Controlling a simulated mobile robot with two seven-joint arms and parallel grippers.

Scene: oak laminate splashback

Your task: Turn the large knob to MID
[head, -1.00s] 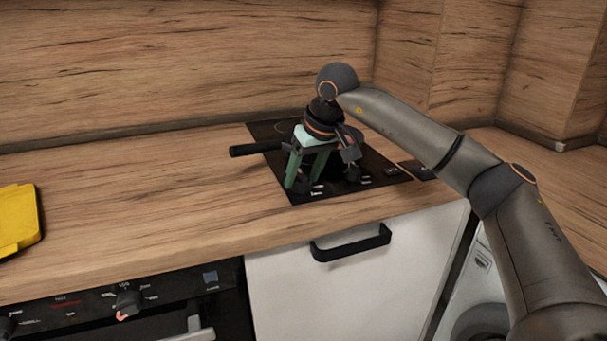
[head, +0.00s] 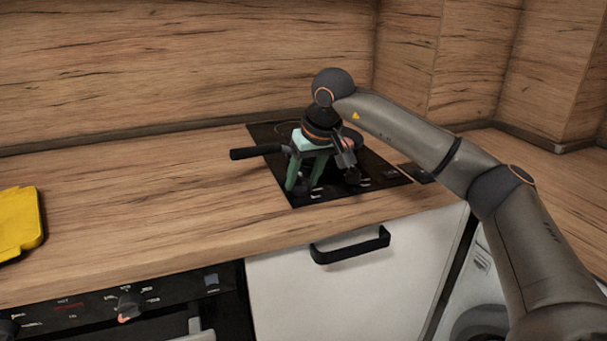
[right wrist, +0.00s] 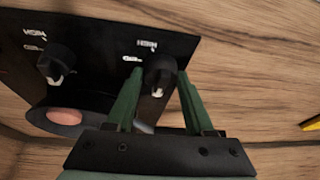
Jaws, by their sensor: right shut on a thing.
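A black hob (head: 335,192) is set in the wooden counter, with dark knobs along its front edge. My right gripper (head: 303,188) points down at the hob's left knob, its green fingers on either side. The right wrist view shows my right gripper (right wrist: 158,75) shut on this dark knob (right wrist: 160,72), which has a pale pointer mark. White lettering is beside it; I cannot read MID. A second hob knob (right wrist: 55,62) stands to the left there, and it also shows in the head view (head: 352,177). I cannot tell which is larger. My left gripper is out of view.
A pan with a black handle (head: 255,152) sits on the hob behind my gripper, mostly hidden. A yellow item (head: 18,222) lies on the counter at left. An oven knob (head: 128,303) is below the counter. The counter between is clear.

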